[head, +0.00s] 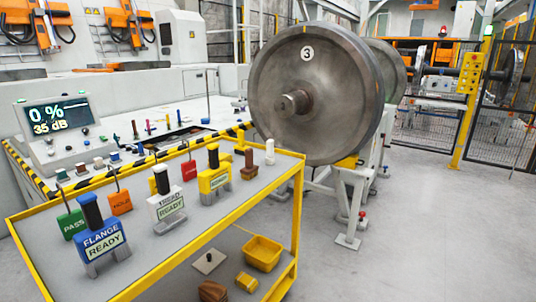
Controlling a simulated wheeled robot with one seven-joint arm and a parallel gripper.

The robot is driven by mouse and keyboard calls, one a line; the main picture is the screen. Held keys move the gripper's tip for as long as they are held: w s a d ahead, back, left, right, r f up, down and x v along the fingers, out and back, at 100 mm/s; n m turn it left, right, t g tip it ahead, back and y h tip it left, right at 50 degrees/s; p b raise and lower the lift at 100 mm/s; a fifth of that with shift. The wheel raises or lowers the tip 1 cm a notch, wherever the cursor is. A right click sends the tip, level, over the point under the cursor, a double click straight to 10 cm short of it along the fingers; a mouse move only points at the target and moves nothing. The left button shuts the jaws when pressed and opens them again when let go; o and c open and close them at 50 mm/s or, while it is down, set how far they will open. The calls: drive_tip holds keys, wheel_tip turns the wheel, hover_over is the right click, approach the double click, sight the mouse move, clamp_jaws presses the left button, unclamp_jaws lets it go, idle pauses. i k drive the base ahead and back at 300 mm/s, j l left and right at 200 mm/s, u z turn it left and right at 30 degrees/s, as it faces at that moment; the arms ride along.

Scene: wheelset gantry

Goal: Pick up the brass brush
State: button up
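No part of my gripper shows in the head view. No thing here can be told for certain as the brass brush. A small brown upright block (249,164) stands at the far right end of the cart's top, next to a white bottle-like piece (270,152). A brown wood-like object (213,291) lies on the cart's lower shelf, cut off by the bottom edge of the view. Bristles cannot be made out on either.
The yellow-edged cart (220,233) holds a blue FLANGE READY tool (102,241), a white tool (167,207), a yellow tool (214,180) and upright coloured tags. A yellow bin (263,253) sits on its lower shelf. A large wheelset (318,95) stands behind. The floor at right is clear.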

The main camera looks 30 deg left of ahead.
sight(250, 170)
drive_tip(key=i+l+u, duration=0.1)
drive_tip(key=i+u, duration=0.2)
drive_tip(key=i, duration=0.25)
drive_tip(key=i+l+u, duration=0.3)
drive_tip(key=i, duration=0.2)
drive_tip(key=i+l+u, duration=0.3)
drive_tip(key=i, duration=0.2)
